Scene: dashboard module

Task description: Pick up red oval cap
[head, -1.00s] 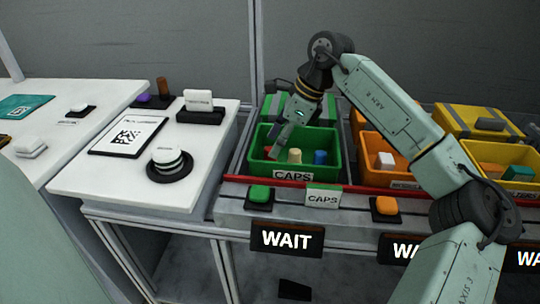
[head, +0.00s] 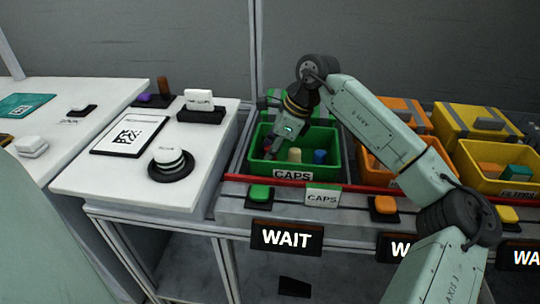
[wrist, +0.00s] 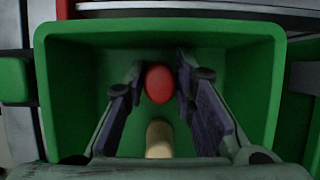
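The red oval cap (wrist: 159,83) stands in the green caps bin (wrist: 70,110), seen from above in the wrist view. My gripper (wrist: 158,75) is open, with one finger on each side of the red cap and gaps visible on both sides. In the head view my gripper (head: 272,148) reaches down into the left part of the green bin (head: 331,164). The red cap is largely hidden by my gripper there. A cream peg-shaped cap (wrist: 159,139) stands beside the red one and also shows in the head view (head: 295,155).
A blue cap (head: 320,157) stands in the same bin, right of the cream one. The bin walls surround my fingers. An orange bin (head: 372,160) and a yellow bin (head: 490,180) stand to the right. A red rail (head: 262,180) runs along the front.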

